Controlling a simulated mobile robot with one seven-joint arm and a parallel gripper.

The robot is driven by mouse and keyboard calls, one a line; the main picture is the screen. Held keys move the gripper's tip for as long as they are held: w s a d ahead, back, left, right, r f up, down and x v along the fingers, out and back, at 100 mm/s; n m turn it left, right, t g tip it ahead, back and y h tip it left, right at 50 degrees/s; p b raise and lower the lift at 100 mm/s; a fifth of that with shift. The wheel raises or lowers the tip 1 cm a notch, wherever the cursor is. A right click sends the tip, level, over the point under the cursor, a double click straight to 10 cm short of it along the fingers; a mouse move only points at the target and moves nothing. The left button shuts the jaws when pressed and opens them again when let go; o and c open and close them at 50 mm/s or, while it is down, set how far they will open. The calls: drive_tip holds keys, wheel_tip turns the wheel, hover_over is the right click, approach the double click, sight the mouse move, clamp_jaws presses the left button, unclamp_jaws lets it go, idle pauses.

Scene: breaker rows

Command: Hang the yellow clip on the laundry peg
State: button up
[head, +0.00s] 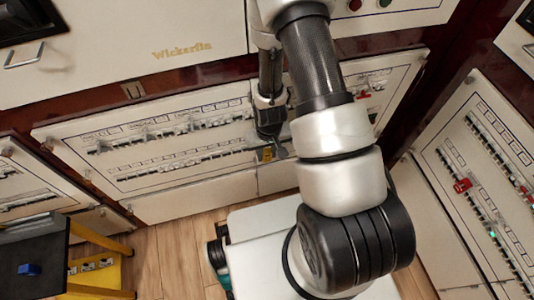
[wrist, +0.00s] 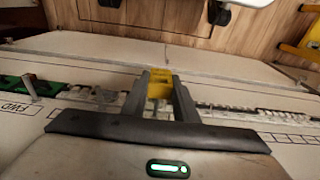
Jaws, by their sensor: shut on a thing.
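My gripper (head: 270,152) is shut on the yellow clip (head: 267,154) in front of the middle of the cream breaker panel (head: 160,181). In the wrist view the yellow clip (wrist: 159,90) sits between the two grey fingers of my gripper (wrist: 160,80). The clip appears just off the lower breaker row; I cannot tell whether it touches anything.
Red clips sit on the middle panel's right end (head: 364,94) and on the right-hand panel (head: 462,185). A black-topped yellow stand (head: 75,237) with a blue block (head: 29,269) is at lower left. Wooden floor (head: 170,255) shows between it and my base.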

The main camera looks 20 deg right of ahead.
drive_tip(key=shift+w, duration=0.55)
drive_tip(key=shift+w, duration=0.3)
drive_tip(key=shift+w, duration=0.25)
drive_tip(key=o, duration=1.1)
drive_tip(key=shift+s, duration=0.1)
